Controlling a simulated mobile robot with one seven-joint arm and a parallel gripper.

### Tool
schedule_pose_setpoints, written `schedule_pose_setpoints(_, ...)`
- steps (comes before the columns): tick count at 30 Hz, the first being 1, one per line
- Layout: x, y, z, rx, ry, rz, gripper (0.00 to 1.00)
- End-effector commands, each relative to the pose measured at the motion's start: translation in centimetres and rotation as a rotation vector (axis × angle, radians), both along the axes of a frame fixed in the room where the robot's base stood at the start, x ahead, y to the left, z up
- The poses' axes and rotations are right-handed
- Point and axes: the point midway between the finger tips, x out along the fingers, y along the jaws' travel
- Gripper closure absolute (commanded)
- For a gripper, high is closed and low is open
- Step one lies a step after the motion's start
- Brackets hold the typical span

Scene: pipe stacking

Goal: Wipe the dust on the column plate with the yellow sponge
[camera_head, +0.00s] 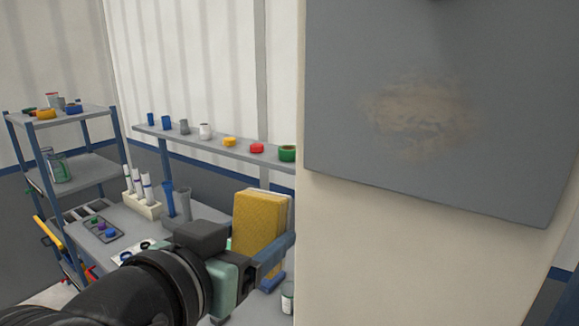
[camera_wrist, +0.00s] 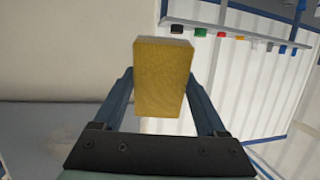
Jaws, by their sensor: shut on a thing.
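The yellow sponge (camera_head: 257,222) has a pale layer on its right side in the head view. My gripper (camera_head: 272,262) is shut on it, and the sponge is held upright left of the column. In the wrist view the sponge (camera_wrist: 163,78) sits between the two blue fingers of my gripper (camera_wrist: 162,85). The grey column plate (camera_head: 520,130) is on the upper part of the pale column (camera_head: 380,270). A brownish dust patch (camera_head: 420,108) lies near the plate's middle. The sponge is apart from the plate, lower and to the left in the head view.
A workbench (camera_head: 120,222) with a white tube rack (camera_head: 142,205) stands behind my arm. A wall shelf (camera_head: 215,146) holds several small cups and coloured rings. A shelving unit (camera_head: 80,165) stands at the far left. The space before the plate looks clear.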

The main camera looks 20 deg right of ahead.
Motion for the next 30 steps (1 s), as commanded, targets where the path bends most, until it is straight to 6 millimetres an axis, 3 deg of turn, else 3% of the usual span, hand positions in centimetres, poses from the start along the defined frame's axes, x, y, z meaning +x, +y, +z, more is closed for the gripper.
schedule_pose_setpoints(1, -1.0, -0.3, 3.1, -0.038, -0.049, -0.032, 0.70)
schedule_pose_setpoints(3, -2.5, -0.7, 6.3, -0.087, -0.099, -0.079, 0.70)
schedule_pose_setpoints(6, -4.6, -1.3, 9.7, -0.143, -0.150, -0.131, 0.70)
schedule_pose_setpoints(9, -6.2, -1.6, 11.8, -0.180, -0.177, -0.167, 0.70)
schedule_pose_setpoints(16, -7.2, -2.3, 13.2, -0.211, -0.192, -0.197, 0.71)
schedule_pose_setpoints(30, -4.4, -5.8, 13.1, -0.210, -0.189, -0.195, 0.71)
